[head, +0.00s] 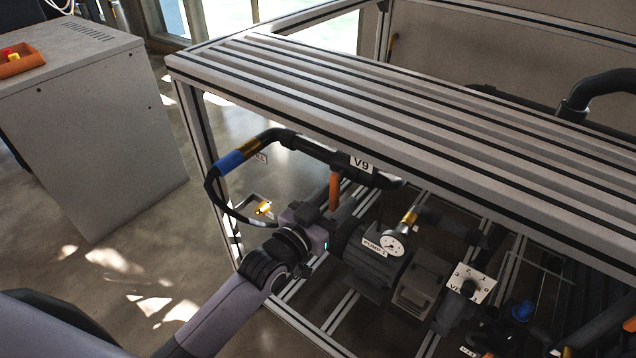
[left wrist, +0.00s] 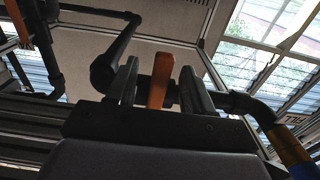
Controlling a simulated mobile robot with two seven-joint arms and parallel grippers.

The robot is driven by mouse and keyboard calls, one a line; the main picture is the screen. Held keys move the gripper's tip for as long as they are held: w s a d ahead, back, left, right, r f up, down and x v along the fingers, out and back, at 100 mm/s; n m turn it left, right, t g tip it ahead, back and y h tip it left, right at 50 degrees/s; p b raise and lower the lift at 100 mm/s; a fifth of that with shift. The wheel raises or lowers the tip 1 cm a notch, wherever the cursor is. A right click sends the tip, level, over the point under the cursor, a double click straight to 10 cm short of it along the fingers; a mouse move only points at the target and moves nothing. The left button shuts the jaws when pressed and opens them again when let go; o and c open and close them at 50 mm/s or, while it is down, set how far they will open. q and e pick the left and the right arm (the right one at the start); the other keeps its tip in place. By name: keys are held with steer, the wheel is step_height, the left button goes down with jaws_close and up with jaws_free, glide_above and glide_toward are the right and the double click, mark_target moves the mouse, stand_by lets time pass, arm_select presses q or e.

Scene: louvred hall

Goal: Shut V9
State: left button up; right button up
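The V9 label (head: 362,165) sits on a black pipe (head: 320,150) under the frame's slatted top. Below it an orange lever (head: 334,188) hangs down, crosswise to the pipe. My left gripper (head: 338,205) is at the lever's lower end. In the left wrist view, the orange lever (left wrist: 160,82) stands between the two fingers of my left gripper (left wrist: 158,88). The fingers are apart, with a narrow gap showing on each side of the lever. The valve body is partly hidden behind the fingers. My right gripper is in neither view.
The frame's slatted top (head: 400,95) overhangs the pipe. A pump (head: 375,250) with a gauge (head: 391,245) is close to the right of my left gripper. A selector plate (head: 470,284) is further right. A grey cabinet (head: 90,130) stands left, with open floor between.

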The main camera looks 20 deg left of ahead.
mark_target(332, 202)
arm_select(q)
steer(key=shift+s+a, duration=0.1)
steer(key=shift+s, duration=0.1)
steer(key=p+v, duration=0.4)
steer(key=v, duration=0.1)
steer(key=shift+s+a+r, duration=0.1)
steer(key=shift+s+a, duration=0.05)
steer(key=shift+s, duration=0.2)
steer(key=shift+s+a, duration=0.1)
steer(key=shift+s, duration=0.3)
